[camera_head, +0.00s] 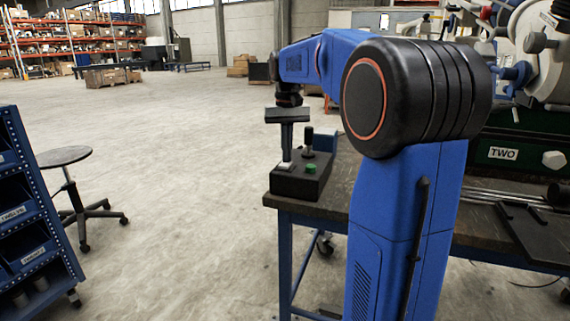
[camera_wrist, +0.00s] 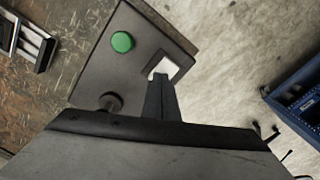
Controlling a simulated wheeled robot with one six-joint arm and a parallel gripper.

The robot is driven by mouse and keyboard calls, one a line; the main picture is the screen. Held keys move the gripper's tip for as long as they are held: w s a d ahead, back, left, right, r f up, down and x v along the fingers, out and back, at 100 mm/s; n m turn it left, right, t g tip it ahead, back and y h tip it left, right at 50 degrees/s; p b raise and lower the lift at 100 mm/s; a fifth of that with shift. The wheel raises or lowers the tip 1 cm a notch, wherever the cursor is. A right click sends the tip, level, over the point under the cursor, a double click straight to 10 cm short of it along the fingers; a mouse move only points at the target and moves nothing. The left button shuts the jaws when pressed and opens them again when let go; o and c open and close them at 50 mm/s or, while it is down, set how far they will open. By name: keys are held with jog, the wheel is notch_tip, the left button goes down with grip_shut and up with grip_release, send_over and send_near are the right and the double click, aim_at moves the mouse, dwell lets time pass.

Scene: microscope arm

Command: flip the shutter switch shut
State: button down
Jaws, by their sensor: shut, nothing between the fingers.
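The shutter switch (camera_wrist: 167,67) is a white rocker in a dark square frame on a black control box (camera_head: 292,184). In the head view the white switch (camera_head: 283,167) shows low on the box's left side. My gripper (camera_head: 286,157) points straight down over it with its fingers together and empty. In the wrist view my gripper (camera_wrist: 157,82) has its fingertips at the near edge of the switch and hides part of it. I cannot tell whether the tips touch it or which way the rocker is tilted.
A green button (camera_wrist: 122,42) and a black upright lever (camera_head: 308,140) sit on the same box, close beside my fingers. The box stands at the corner of a workbench (camera_head: 330,204). A blue bin rack (camera_head: 35,210) and a stool (camera_head: 64,156) stand on the floor at left.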

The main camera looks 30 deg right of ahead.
notch_tip(320, 180, up, 7)
dwell(1.0)
dwell(0.4)
jog(key=s+a+f+n+t, duration=0.1)
jog(key=s+a+f, duration=0.4)
jog(key=s, duration=0.5)
jog(key=s+a+f+n+t, duration=0.2)
jog(key=s+a+f, duration=0.3)
jog(key=s+f, duration=0.5)
jog(key=s+a+f+n+t, duration=0.1)
jog(key=s+a+f, duration=0.4)
jog(key=s+f, duration=0.3)
jog(key=shift+s+a+f+t, duration=0.25)
jog(key=shift+s+a+t, duration=0.15)
jog(key=shift+s, duration=0.7)
